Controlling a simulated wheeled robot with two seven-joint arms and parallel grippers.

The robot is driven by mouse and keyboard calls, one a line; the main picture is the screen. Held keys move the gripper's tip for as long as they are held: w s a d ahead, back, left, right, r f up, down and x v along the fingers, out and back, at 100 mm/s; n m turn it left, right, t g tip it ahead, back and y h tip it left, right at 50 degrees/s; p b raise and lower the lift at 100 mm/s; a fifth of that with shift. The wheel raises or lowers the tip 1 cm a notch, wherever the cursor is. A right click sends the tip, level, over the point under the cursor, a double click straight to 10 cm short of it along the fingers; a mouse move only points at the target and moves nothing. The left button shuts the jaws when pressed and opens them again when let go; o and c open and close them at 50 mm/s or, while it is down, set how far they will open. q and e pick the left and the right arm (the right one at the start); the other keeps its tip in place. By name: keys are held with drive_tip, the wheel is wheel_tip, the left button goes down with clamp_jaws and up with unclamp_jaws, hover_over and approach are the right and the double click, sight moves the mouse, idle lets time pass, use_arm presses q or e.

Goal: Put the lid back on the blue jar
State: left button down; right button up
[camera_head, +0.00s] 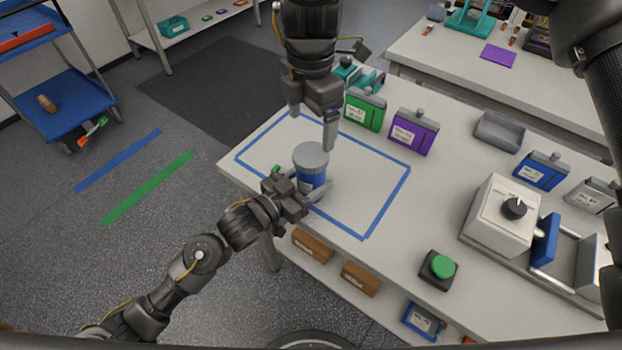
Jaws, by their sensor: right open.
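The blue jar (311,178) stands upright on the table inside the blue tape outline. The grey lid (311,155) sits on top of the jar; I cannot tell whether it is seated tight. My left gripper (308,191) reaches in from the left, low at the jar, with its fingers around the jar body. My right gripper (312,126) hangs from above, just over the lid, open and empty, with its fingers apart. The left gripper's palm and the lid hide part of the jar.
Green (365,111) and purple (413,132) cases stand behind the outline. A grey tray (499,132), a white device with a knob (502,216) and a green button (441,267) are to the right. The tape area right of the jar is clear.

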sight(311, 154)
drive_tip(key=n, duration=2.1)
drive_tip(key=shift+n, duration=0.4)
drive_tip(key=shift+f, duration=4)
drive_tip(key=shift+c, duration=0.3)
